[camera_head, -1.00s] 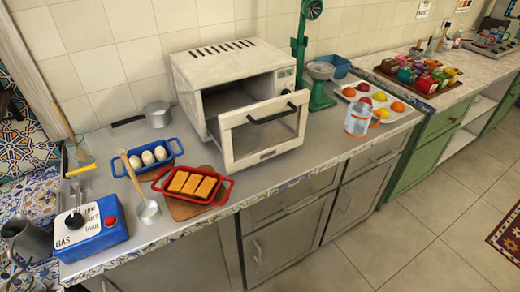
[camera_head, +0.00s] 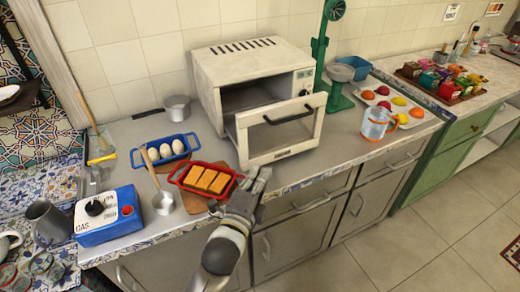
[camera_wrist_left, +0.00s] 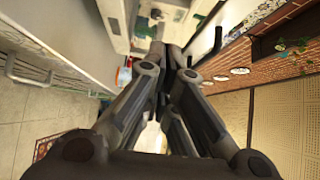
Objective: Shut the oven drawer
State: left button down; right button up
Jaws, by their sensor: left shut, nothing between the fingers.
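The white oven (camera_head: 245,62) stands on the grey counter in the head view, its dark cavity partly visible. Its drawer (camera_head: 281,132), with a white front and a dark bar handle (camera_head: 290,116), is pulled out toward the room. My left gripper (camera_head: 261,174) is at the counter's front edge, just below and left of the drawer front's lower left corner. It looks apart from the front, though the exact gap is hard to judge. Its fingers are together and empty; they also show in the left wrist view (camera_wrist_left: 181,55). My right gripper is not in view.
A red tray of orange bars (camera_head: 207,180) lies on a board left of my gripper. A blue tray of eggs (camera_head: 164,150), a ladle and a blue gas box (camera_head: 107,215) are further left. A clear jug (camera_head: 375,124) and a fruit tray stand right of the oven.

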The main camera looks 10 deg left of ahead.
pick_arm(q)
send_near(266, 139)
jog(key=w+d, duration=0.1)
jog(key=d, duration=0.2)
jog(key=shift+w+a+f+p, duration=0.1)
jog(key=shift+w+a+p, duration=0.4)
jog(key=shift+w, duration=0.4)
jog(key=shift+w+a+p, duration=0.4)
jog(key=shift+w+a, duration=0.2)
jog(key=shift+w, duration=0.3)
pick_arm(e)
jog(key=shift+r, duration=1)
